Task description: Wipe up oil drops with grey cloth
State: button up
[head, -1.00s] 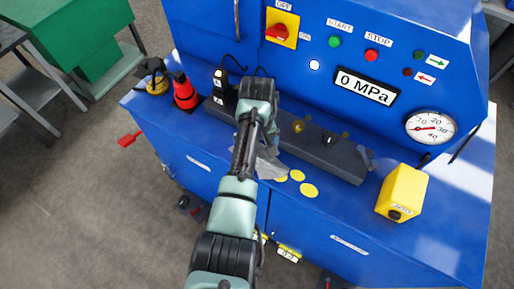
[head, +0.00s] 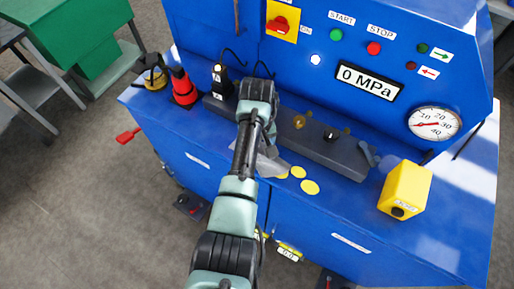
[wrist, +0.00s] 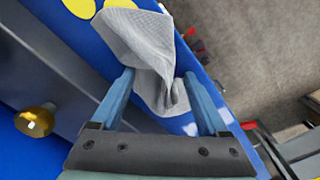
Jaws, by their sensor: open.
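The grey cloth (wrist: 150,55) lies crumpled on the blue bench top, partly over its front edge, between and beyond my fingers in the wrist view. In the head view the cloth (head: 270,164) shows beside my arm, partly hidden by it. My gripper (wrist: 163,80) is open, with one finger on each side of the cloth's near part; I cannot tell whether they touch it. Yellow oil drops (head: 310,187) lie on the bench just right of the cloth. In the wrist view, drops (wrist: 79,7) show at the top, one partly covered by the cloth.
A dark rail with brass knobs (head: 299,122) runs behind the cloth. A yellow box (head: 405,188) stands on the right of the bench (head: 440,235). A red-and-black bottle (head: 182,87) stands at the left. The blue panel with a gauge (head: 435,123) rises behind.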

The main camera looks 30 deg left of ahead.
grip_shut()
dwell(0.5)
jog(key=shift+f, duration=0.1)
jog(key=shift+s+r+p, duration=0.1)
jog(key=shift+r+p, duration=0.2)
jog(key=shift+p, duration=0.6)
jog(key=p, duration=0.3)
